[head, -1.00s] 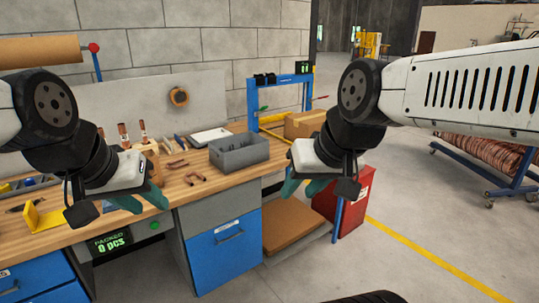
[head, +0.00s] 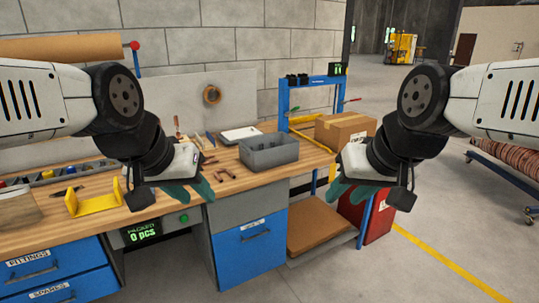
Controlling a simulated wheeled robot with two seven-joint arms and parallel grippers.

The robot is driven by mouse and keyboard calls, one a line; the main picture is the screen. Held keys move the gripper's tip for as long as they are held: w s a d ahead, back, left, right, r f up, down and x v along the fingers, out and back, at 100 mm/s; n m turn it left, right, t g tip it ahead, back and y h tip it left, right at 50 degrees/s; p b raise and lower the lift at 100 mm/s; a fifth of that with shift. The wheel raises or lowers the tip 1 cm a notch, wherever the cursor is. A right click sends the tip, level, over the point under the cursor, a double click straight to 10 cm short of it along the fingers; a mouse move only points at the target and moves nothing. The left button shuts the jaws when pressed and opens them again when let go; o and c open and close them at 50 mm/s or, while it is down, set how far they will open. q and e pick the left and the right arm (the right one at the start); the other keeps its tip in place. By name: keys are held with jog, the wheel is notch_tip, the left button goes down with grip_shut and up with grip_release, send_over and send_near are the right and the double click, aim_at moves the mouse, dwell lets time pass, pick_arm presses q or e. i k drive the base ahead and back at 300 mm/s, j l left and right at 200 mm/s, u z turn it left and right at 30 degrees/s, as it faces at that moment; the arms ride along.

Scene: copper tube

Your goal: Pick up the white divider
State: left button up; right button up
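A flat white piece with a dark rim (head: 240,134) lies on the wooden workbench behind the grey bin; it may be the white divider, but I cannot tell for sure. The grey bin (head: 270,153) stands near the bench's right end, with small dark items inside. My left gripper (head: 192,191) has teal fingers spread apart, empty, above the bench's front edge. My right gripper (head: 347,190) is also open and empty, to the right of the bench and in front of the cardboard box. Neither gripper touches the white piece.
Copper pieces (head: 224,173) lie left of the bin. A yellow bracket (head: 92,199) is on the bench's left. A cardboard box (head: 346,130) stands behind the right gripper, near the blue frame (head: 284,105). A red bin (head: 371,215) stands on the floor at right.

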aim_at(200, 140)
jog(key=i+j+z, duration=0.1)
jog(key=i+j, duration=0.15)
jog(key=i, duration=0.2)
jog(key=i+j, duration=0.25)
jog(key=i, duration=0.2)
jog(key=i+j+z, duration=0.15)
jog(key=i, duration=0.3)
jog(key=j, duration=0.1)
